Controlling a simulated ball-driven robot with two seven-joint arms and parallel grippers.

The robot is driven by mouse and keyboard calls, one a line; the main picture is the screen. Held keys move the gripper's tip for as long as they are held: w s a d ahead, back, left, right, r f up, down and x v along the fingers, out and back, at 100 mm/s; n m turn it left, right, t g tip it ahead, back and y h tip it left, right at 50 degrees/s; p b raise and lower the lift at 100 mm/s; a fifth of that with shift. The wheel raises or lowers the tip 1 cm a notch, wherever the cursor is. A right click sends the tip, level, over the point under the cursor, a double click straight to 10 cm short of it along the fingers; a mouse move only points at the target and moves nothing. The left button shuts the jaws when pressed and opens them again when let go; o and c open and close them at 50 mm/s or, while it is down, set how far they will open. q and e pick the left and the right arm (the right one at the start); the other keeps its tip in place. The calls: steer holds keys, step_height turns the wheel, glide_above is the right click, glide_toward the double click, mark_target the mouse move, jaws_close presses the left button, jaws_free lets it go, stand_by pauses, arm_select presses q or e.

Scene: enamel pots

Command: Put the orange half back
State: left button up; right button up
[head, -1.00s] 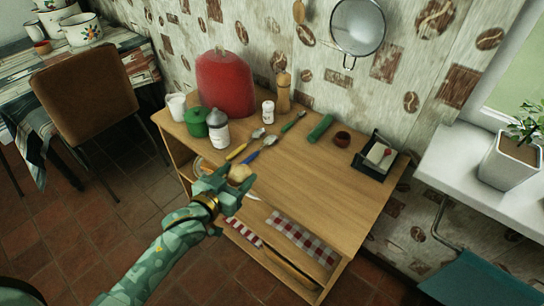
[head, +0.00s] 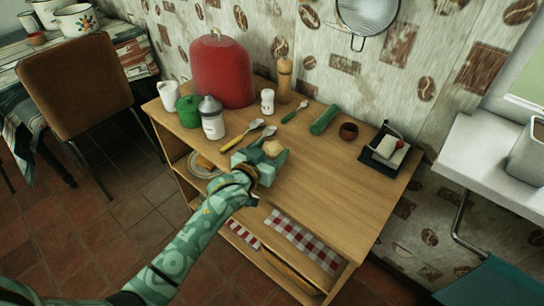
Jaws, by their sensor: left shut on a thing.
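My left gripper (head: 262,163) is shut on a small, pale tan, rounded thing (head: 273,148), which looks like the orange half. Its cut face cannot be made out. The gripper and the thing are over the front left part of the wooden cabinet top (head: 310,185); whether the thing touches the wood cannot be told. My right gripper is not in view.
A yellow-handled spoon (head: 236,143) lies close behind my gripper. A grey-topped shaker (head: 211,118), green pot (head: 188,112), white cup (head: 168,95) and red cover (head: 222,72) stand at the left. A black tray (head: 378,158) sits at the right. The front right top is clear.

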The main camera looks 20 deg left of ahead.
arm_select(q)
step_height(320, 180, down, 2)
steer(key=shift+w+f+b, duration=0.1)
steer(key=shift+w+b, duration=0.05)
steer(key=shift+b, duration=0.25)
steer(key=shift+r, duration=0.35)
steer(key=shift+f, duration=0.1)
steer(key=o, duration=0.8)
